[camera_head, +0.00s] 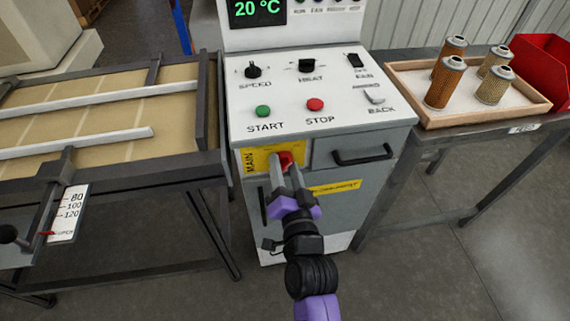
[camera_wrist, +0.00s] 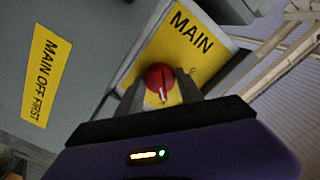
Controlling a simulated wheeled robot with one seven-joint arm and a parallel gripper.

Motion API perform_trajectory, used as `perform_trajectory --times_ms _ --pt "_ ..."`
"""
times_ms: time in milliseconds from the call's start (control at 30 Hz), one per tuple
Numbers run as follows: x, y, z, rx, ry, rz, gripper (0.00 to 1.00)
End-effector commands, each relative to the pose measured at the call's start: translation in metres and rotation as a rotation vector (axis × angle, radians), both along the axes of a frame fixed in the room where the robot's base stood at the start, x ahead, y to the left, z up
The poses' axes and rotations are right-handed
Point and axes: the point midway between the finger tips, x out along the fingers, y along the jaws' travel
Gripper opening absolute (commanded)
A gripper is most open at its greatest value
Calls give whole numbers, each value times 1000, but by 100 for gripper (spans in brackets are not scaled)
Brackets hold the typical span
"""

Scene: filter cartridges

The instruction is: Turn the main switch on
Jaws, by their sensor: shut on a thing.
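The main switch (camera_head: 286,159) is a red rotary knob on a yellow plate (camera_head: 258,161) marked MAIN, on the front of the grey machine. It also shows in the wrist view as a red knob (camera_wrist: 159,78) with a pale pointer line. My gripper (camera_head: 284,164) reaches up to the plate from below, and its two grey fingers are shut on the knob, one on each side. In the wrist view, my gripper (camera_wrist: 160,88) has a finger at the knob's left and right edges. The fingers partly cover the knob in the head view.
The sloped panel above has a green START button (camera_head: 263,112) and a red STOP button (camera_head: 315,105). A drawer handle (camera_head: 362,156) protrudes right of the switch. A conveyor table (camera_head: 212,110) stands left; a wooden tray (camera_head: 455,120) with several filter cartridges stands right.

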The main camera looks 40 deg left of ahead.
Motion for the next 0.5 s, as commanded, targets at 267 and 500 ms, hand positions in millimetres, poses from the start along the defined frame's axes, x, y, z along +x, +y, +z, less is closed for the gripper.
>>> perform_trajectory --times_ms 267,500 --pt "0 0 -1 55 68 1 3" --pt "0 0 -1 67 82 1 3"
